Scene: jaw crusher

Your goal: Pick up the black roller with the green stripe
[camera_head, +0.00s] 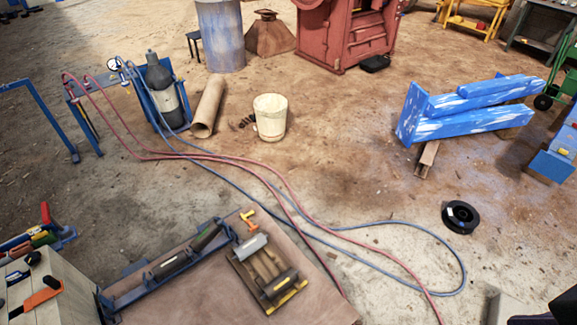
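No green stripe can be made out on any dark cylinder, so I cannot tell which thing is the black roller. A dark cylinder (205,236) lies at the right end of a blue rack on the brown bench at the bottom, with another dark bar (170,265) to its left. A short dark cylindrical piece (281,284) lies across the front of a wooden tray (243,275). A black ring-shaped roll (460,217) lies on the floor at the right. Neither gripper can be made out; a dark shape at the bottom right corner is cut off.
The brown bench top (215,292) has an orange-yellow clamp (249,217). A tool cabinet (55,290) stands at its left. Red and blue hoses (440,290) cross the floor behind. A white bucket (270,117) and blue-painted beams (470,115) stand farther back.

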